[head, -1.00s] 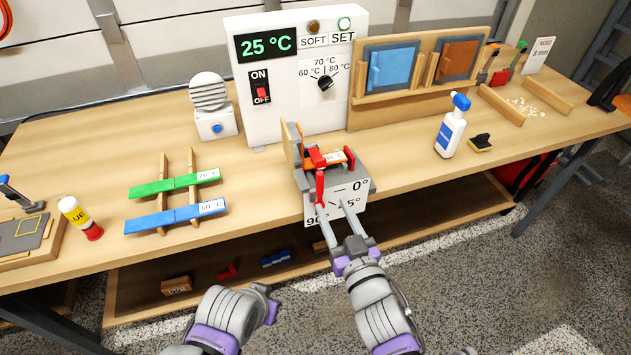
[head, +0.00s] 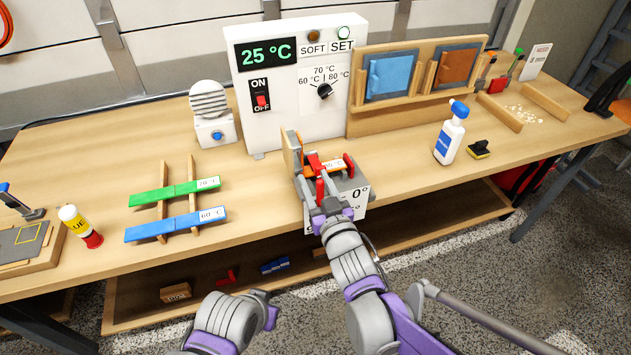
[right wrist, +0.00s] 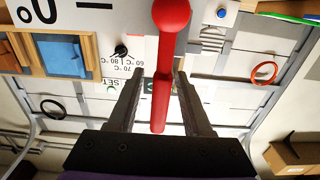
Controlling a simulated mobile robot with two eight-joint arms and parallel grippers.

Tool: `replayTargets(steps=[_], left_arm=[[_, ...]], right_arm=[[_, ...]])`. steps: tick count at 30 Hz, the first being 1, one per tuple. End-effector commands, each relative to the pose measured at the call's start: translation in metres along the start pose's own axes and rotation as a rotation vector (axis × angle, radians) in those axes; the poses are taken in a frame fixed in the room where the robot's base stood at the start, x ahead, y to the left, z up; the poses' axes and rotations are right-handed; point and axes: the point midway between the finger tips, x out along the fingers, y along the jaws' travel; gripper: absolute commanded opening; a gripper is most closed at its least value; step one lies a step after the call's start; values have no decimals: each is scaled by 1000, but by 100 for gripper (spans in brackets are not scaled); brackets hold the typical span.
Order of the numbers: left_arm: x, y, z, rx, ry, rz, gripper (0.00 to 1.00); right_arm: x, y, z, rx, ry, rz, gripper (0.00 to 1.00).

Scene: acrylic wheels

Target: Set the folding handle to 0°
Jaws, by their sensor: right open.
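The bending fixture (head: 291,153) stands at the front edge of the bench, with an orange strip (head: 329,166) lying in it. Its white angle plate (head: 352,205) shows 0° at the upper right; the lower marks are largely covered by my right arm. The red folding handle (head: 319,190) is at the fixture's left front. My right gripper (head: 325,190) is at the handle. In the right wrist view the red handle (right wrist: 162,100) runs between the open fingers, with gaps visible on both sides. My left gripper (head: 268,305) is low in front of the bench; its fingers are not discernible.
The white heater box (head: 290,110) stands behind the fixture, reading 25 °C. Green (head: 150,194) and blue (head: 150,226) strips rest on a rack at left. A spray bottle (head: 449,138) and sponge (head: 479,150) stand at right.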

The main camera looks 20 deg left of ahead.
Motion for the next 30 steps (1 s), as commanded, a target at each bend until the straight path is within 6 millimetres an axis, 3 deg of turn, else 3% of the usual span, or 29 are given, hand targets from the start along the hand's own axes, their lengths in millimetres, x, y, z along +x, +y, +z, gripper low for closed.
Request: replayTargets(steps=[4, 12, 30], left_arm=[[0, 0, 0, 0, 0, 0, 0], [0, 0, 0, 0, 0, 0, 0], [0, 0, 0, 0, 0, 0, 0]], right_arm=[[0, 0, 0, 0, 0, 0, 46], [0, 0, 0, 0, 0, 0, 0], [-1, 0, 0, 0, 0, 0, 0]])
